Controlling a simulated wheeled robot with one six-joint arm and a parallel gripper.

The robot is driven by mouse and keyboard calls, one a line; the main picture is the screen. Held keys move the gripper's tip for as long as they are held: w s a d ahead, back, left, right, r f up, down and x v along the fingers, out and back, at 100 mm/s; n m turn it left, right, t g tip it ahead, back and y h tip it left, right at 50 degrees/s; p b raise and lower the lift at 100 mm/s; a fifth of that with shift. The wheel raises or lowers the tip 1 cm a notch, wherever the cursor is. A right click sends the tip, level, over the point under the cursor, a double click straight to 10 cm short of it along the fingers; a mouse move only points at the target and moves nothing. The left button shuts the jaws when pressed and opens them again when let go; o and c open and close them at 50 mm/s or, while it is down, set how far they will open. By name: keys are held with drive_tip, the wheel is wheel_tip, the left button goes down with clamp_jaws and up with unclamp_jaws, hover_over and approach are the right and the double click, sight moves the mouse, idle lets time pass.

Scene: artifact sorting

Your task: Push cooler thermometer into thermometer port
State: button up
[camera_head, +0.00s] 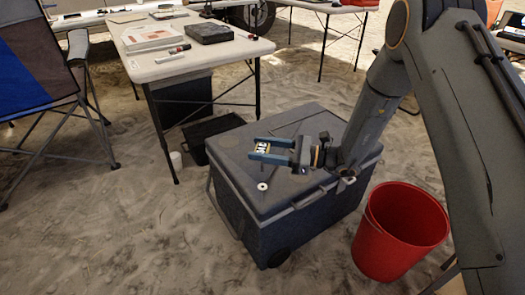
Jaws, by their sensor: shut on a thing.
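The grey cooler (225,160) stands on the sand with its lid closed. A small white ring with a dark centre, seemingly the thermometer port (262,187), sits on the lid near its front left edge. My gripper (257,149) reaches in from the right over the lid, its two blue fingers pointing left.
A red bucket (400,232) stands right of the cooler. A white folding table (165,67) with a dark box (208,32) and papers is behind left. A black crate (190,150) and a white cup (176,160) are left of the cooler. A folding chair (35,65) stands far left.

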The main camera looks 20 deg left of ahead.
idle(0.3)
drive_tip(key=shift+f+b, duration=1.25)
drive_tip(key=shift+f, duration=1.65)
drive_tip(key=shift+f+b, duration=1.25)
drive_tip(key=shift+f, duration=2.1)
drive_tip(key=o, duration=1.1)
drive_tip(key=shift+d, duration=0.1)
drive_tip(key=shift+o, duration=0.2)
drive_tip(key=shift+d, duration=0.1)
drive_tip(key=d, duration=0.5)
drive_tip(key=d+p, duration=0.1)
drive_tip(key=d, duration=0.1)
drive_tip(key=shift+w+d, duration=0.3)
